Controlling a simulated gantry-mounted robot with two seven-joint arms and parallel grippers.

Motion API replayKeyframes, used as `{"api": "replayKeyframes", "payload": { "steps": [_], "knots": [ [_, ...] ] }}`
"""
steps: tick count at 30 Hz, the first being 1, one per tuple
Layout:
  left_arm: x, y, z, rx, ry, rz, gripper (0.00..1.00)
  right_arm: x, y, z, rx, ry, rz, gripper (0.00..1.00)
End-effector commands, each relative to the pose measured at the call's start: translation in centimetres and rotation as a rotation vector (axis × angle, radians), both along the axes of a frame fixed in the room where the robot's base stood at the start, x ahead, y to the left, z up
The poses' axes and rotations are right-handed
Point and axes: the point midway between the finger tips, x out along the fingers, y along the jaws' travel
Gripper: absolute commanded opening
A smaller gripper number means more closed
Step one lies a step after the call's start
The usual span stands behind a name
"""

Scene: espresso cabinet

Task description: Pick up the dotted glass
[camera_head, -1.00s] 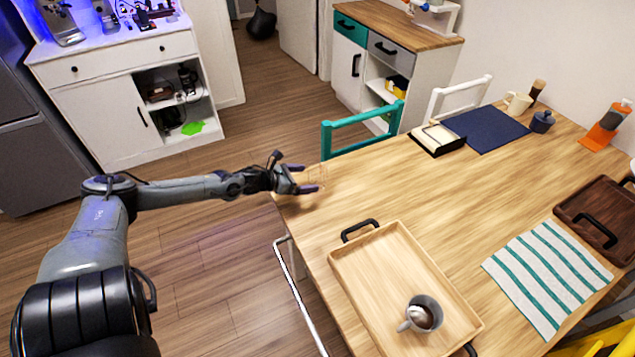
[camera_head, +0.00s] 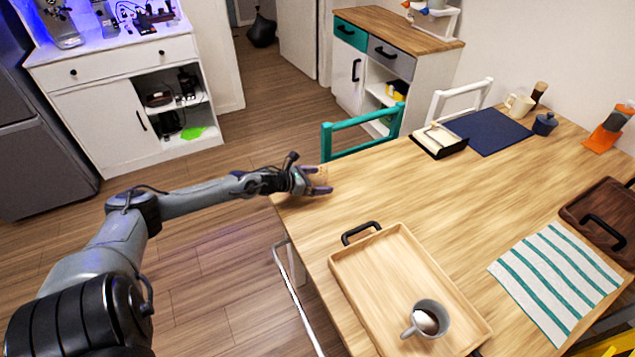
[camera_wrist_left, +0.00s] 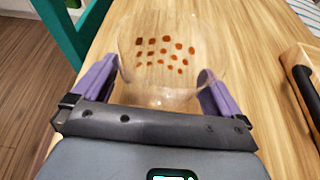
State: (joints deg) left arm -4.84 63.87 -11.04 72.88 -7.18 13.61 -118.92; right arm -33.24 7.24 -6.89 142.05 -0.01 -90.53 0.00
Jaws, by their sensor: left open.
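The dotted glass is clear with rows of reddish-brown dots and stands on the wooden table; in the left wrist view the dotted glass (camera_wrist_left: 165,58) sits between the fingers. In the head view the glass (camera_head: 320,174) is faint, near the table's far left corner. My left gripper (camera_head: 322,180) is at that corner. In the left wrist view its purple fingers (camera_wrist_left: 160,88) are open, one on each side of the glass's lower part. I cannot tell whether they touch it. My right gripper is not in view.
A wooden tray (camera_head: 372,290) with black handles holds a grey mug (camera_head: 427,318) to the right of my arm. A teal chair (camera_head: 362,132) stands close behind the glass. The table (camera_head: 400,195) between tray and napkin box (camera_head: 438,140) is clear.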

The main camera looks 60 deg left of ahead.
Motion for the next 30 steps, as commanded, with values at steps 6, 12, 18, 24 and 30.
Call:
{"api": "replayKeyframes", "payload": {
  "steps": [6,12,18,24,30],
  "knots": [
    [-0.03,0.00,-0.01,0.000,0.001,0.000,0.95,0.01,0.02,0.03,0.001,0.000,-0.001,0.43],
    [-0.03,0.00,0.00,0.000,0.001,0.000,0.65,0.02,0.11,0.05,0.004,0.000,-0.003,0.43],
    [0.01,0.02,0.10,0.000,-0.001,0.000,0.37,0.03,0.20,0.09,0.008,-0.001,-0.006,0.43],
    [0.01,0.03,0.12,0.001,-0.001,0.000,0.37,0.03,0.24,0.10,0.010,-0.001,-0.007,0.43],
    [0.00,0.05,0.81,0.001,-0.001,0.000,0.37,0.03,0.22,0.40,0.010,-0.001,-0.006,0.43]
  ]
}}
